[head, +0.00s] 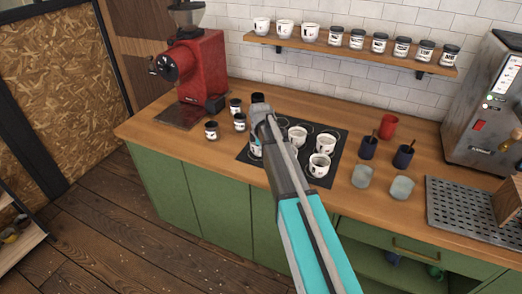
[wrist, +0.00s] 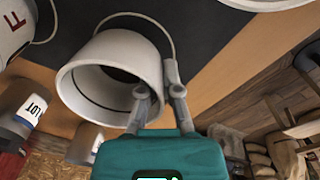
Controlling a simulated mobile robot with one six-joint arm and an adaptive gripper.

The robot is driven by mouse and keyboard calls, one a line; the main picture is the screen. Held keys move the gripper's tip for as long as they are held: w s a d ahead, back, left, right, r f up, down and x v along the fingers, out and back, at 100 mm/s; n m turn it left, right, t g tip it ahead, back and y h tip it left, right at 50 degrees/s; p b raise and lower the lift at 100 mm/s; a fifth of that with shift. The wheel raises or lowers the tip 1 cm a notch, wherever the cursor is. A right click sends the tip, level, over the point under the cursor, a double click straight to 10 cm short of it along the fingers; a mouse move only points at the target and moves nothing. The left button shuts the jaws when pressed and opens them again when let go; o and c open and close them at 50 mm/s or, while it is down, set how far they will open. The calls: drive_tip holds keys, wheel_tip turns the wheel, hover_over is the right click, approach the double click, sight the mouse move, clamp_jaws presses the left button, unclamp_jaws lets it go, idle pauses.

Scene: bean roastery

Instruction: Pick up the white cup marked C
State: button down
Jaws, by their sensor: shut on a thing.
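In the wrist view my gripper (wrist: 158,92) is shut on the wall of a white cup (wrist: 112,62), one finger inside the rim and one outside. The cup's open mouth faces the camera; its letter is not visible there, so I cannot confirm that it is C. In the head view my arm hides the gripper and most of a white cup (head: 255,150) at the left of the dark mat (head: 245,157). I cannot tell whether the held cup touches the mat. Other white cups (head: 297,135), (head: 325,144), (head: 319,166) stand on the mat to the right.
A white cup marked F (wrist: 15,30) is close by in the wrist view. Dark-lidded jars (head: 212,131) stand left of the mat, near a red grinder (head: 200,75). Dark blue cups (head: 368,148) and pale cups (head: 362,176) stand right. A shelf (head: 350,54) is behind.

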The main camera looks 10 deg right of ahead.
drive_tip(key=shift+r, duration=0.15)
wheel_tip(320, 180, up, 2)
drive_tip(key=shift+r+p, duration=0.1)
drive_tip(key=shift+p, duration=1.05)
drive_tip(key=s+r+p, duration=1)
drive_tip(key=s, duration=0.4)
drive_tip(key=shift+a+r+p, duration=0.2)
drive_tip(key=shift+r+p, duration=0.05)
drive_tip(key=shift+p, duration=0.05)
